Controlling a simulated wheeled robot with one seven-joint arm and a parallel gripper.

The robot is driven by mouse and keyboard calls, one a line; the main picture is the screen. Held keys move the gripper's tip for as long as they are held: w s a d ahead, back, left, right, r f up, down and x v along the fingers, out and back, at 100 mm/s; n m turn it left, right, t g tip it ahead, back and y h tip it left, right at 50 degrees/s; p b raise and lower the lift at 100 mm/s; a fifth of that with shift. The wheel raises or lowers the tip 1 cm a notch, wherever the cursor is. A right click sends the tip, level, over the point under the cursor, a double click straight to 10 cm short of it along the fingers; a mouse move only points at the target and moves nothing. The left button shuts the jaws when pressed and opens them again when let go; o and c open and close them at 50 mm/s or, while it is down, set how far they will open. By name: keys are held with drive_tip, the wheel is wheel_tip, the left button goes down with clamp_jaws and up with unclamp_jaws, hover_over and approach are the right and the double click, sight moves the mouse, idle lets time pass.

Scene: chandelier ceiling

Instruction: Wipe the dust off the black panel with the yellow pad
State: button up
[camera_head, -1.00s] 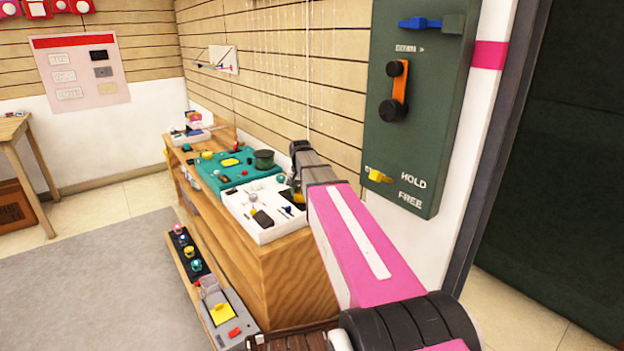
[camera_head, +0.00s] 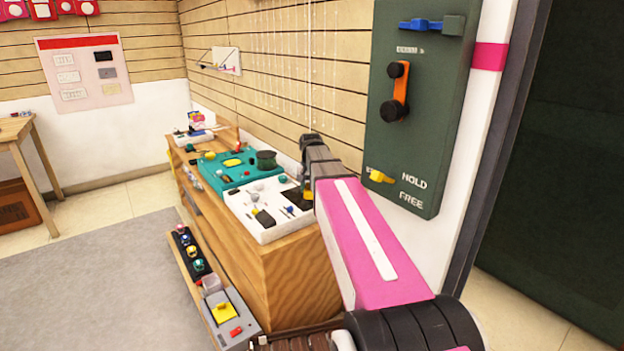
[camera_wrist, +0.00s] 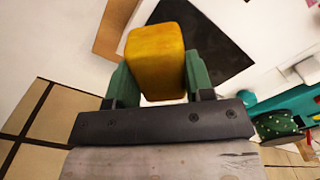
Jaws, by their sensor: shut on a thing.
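The yellow pad (camera_wrist: 156,62) is held between the green fingers of my gripper (camera_wrist: 158,82) in the wrist view. The black panel (camera_wrist: 215,45) lies flat on a white surface behind and right of the pad there; the pad overlaps its left part in the picture. I cannot tell whether the pad touches it. In the head view my gripper (camera_head: 307,192) is at the right end of the white tray (camera_head: 262,236), and the dark panel (camera_head: 291,197) shows just left of it. The pad is small there and partly hidden. No dust can be made out.
The tray stands on a wooden cabinet (camera_head: 275,270) with a teal mat (camera_head: 215,180) carrying small items and a dark green spool (camera_head: 266,160). A green wall board (camera_head: 420,130) with levers hangs right of my arm. A low shelf with knobs (camera_head: 222,312) stands in front.

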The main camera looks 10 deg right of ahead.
drive_tip(key=shift+r, duration=1.9)
drive_tip(key=shift+s, duration=0.1)
